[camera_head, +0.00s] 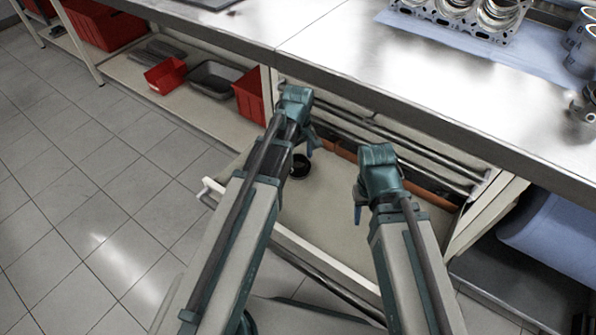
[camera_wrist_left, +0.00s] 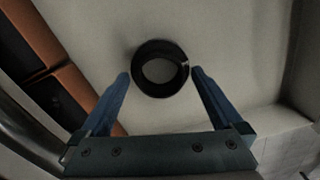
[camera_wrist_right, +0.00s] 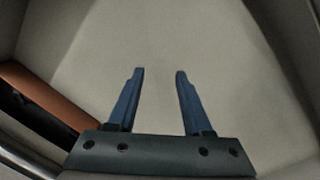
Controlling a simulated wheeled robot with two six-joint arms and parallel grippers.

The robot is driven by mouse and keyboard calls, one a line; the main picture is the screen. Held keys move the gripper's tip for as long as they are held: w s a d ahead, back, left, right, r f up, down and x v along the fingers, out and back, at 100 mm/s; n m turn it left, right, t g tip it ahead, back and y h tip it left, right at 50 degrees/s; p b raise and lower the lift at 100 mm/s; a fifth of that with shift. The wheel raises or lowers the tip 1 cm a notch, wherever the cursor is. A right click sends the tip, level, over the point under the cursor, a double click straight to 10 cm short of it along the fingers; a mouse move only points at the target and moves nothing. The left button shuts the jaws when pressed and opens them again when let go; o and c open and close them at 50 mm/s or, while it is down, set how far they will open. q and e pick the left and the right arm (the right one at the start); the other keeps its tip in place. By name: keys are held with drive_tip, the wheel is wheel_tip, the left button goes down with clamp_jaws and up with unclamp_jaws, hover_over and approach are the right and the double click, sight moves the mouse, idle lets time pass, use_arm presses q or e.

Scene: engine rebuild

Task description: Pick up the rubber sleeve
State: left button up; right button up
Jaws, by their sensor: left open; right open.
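The rubber sleeve, a black ring (camera_wrist_left: 139,82), lies on the pale floor of an open drawer. In the left wrist view it sits just beyond the fingertips, between their lines. In the head view (camera_head: 301,172) it shows beside my left wrist, partly hidden by the arm. My left gripper (camera_wrist_left: 160,76) is open and empty, pointing down toward the ring. My right gripper (camera_wrist_right: 158,72) is open and empty over a bare part of the drawer floor; in the head view its fingers (camera_head: 358,208) are partly hidden by the wrist.
The drawer (camera_head: 325,213) stands pulled out under a steel workbench (camera_head: 400,85). Brown-edged compartments (camera_wrist_left: 60,65) line its back. An engine block (camera_head: 462,14) and metal cylinders stand on the bench. Red bins (camera_head: 165,76) and a grey tray (camera_head: 213,78) sit on a lower shelf. A blue roll (camera_head: 555,235) is at right.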

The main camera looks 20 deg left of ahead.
use_arm(q)
drive_tip(key=shift+c, duration=0.2)
use_arm(e)
drive_tip(key=shift+f, duration=0.1)
use_arm(q)
drive_tip(key=c, duration=1.3)
drive_tip(key=shift+r+p, duration=0.15)
drive_tip(key=shift+p, duration=0.15)
use_arm(e)
drive_tip(key=shift+r, duration=0.2)
